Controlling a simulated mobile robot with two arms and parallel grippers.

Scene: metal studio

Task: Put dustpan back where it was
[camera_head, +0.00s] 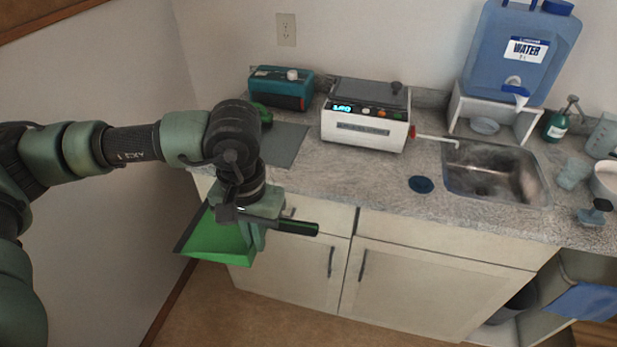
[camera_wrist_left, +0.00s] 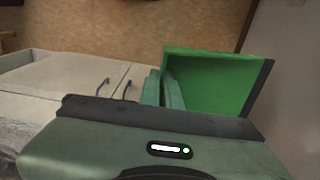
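The green dustpan (camera_head: 216,238) hangs in the air in front of the counter's left end, its pan to the left of my left gripper (camera_head: 254,238). Its dark handle (camera_head: 298,227) sticks out to the right of the fingers. The left gripper is shut on the dustpan at its handle; the grip itself is partly hidden. In the left wrist view, the dustpan's green pan (camera_wrist_left: 212,82) lies just right of the two fingers (camera_wrist_left: 163,88). My right gripper is in neither view.
The counter (camera_head: 385,178) carries a grey mat (camera_head: 287,146), a teal box-shaped device (camera_head: 272,86), a white device with a display (camera_head: 362,128), a sink (camera_head: 490,172) and a water container (camera_head: 520,50). Closed cabinets (camera_head: 415,275) stand below. A wall (camera_head: 110,150) bounds the left side.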

